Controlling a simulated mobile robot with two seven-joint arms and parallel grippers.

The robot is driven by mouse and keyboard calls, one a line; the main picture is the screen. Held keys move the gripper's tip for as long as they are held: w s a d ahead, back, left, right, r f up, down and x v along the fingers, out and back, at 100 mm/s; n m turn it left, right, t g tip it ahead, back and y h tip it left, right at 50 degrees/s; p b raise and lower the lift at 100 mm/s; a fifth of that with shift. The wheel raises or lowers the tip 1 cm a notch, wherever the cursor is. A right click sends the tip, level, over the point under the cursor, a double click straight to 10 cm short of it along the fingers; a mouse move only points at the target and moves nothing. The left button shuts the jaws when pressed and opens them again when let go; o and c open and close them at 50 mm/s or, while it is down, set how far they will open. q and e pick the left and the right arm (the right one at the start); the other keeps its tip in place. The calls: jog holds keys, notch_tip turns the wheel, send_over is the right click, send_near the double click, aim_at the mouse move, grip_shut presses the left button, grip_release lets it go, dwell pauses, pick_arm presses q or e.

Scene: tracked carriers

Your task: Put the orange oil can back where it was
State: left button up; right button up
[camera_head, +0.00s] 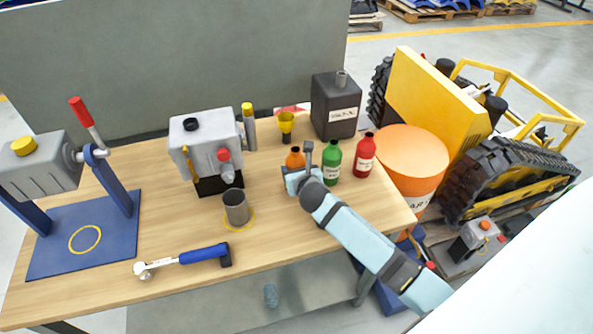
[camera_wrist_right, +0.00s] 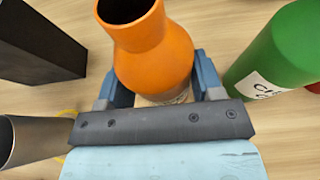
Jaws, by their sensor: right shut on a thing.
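The orange oil can (camera_head: 295,158) is an orange bottle with an open neck, near the middle of the wooden table, left of the green bottle (camera_head: 332,160). My right gripper (camera_head: 297,177) is shut on it. In the right wrist view the orange oil can (camera_wrist_right: 152,55) is between the two blue-grey fingers and looks about upright. Its lower part is hidden by the gripper, and I cannot tell whether its base touches the table. My left gripper is not in view.
The red bottle (camera_head: 365,158) stands right of the green one. A grey cup (camera_head: 236,208) on a yellow ring and a grey machine (camera_head: 205,145) stand left. A blue-handled tool (camera_head: 200,255) lies in front.

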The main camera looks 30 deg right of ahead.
jog(key=o, duration=0.7)
jog(key=shift+f, duration=0.15)
jog(key=o, duration=0.4)
jog(key=shift+r, duration=0.2)
jog(key=v, duration=1.2)
jog(key=shift+f, duration=0.1)
